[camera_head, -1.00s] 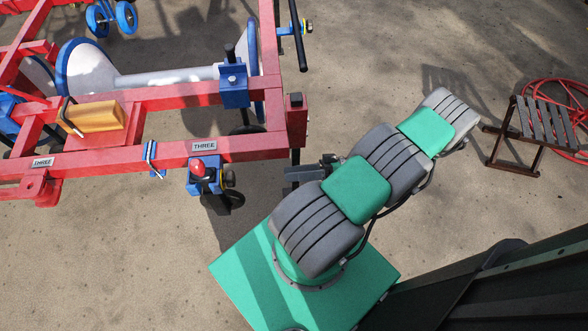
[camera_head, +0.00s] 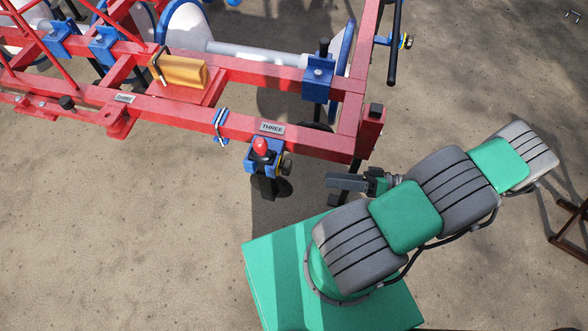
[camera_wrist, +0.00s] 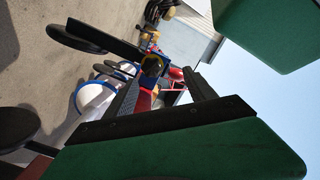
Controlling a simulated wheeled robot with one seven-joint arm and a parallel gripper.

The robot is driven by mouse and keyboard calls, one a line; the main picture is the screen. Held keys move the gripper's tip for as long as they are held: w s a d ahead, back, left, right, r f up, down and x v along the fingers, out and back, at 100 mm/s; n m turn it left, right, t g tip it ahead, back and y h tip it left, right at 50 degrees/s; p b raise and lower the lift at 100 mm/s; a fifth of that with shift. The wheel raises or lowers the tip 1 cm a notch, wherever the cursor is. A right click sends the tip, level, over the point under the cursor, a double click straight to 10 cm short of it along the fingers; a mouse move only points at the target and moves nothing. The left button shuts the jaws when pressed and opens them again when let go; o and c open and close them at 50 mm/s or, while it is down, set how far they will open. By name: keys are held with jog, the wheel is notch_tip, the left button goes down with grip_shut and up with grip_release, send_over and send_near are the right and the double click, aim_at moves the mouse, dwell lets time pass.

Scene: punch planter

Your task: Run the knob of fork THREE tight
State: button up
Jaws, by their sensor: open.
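The blue bracket (camera_head: 262,158) under the frame plate reading THREE (camera_head: 272,127) carries a red-topped part (camera_head: 260,146) and a black shank below. A dark round knob (camera_head: 287,167) sits on its right side. My gripper (camera_head: 330,182) is open and empty, to the right of this knob and apart from it, pointing left. In the wrist view the open gripper (camera_wrist: 160,78) has both dark fingers around the line of sight. A dark knob (camera_wrist: 152,66) on a blue part shows beyond the fingertips. Whether it lies between them in depth I cannot tell.
The red frame's corner post (camera_head: 370,130) stands just above my gripper. A second THREE plate (camera_head: 124,98) sits further left on the frame. A blue clamp (camera_head: 220,122) and a yellow-brown block (camera_head: 182,70) are on the frame. Sandy ground (camera_head: 130,220) is open at lower left.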

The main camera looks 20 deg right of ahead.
aim_at(285, 167)
jog(key=w+a+m+t, duration=0.1)
jog(key=w+a+m, duration=0.2)
jog(key=m, duration=0.9)
jog(key=w+a+f+m+t+h, duration=0.1)
jog(key=w+a+m, duration=0.3)
jog(key=m, duration=0.9)
jog(key=shift+w+a, duration=0.2)
jog(key=shift+a, duration=0.65)
jog(key=shift+f, duration=0.1)
jog(key=shift+c, duration=0.3)
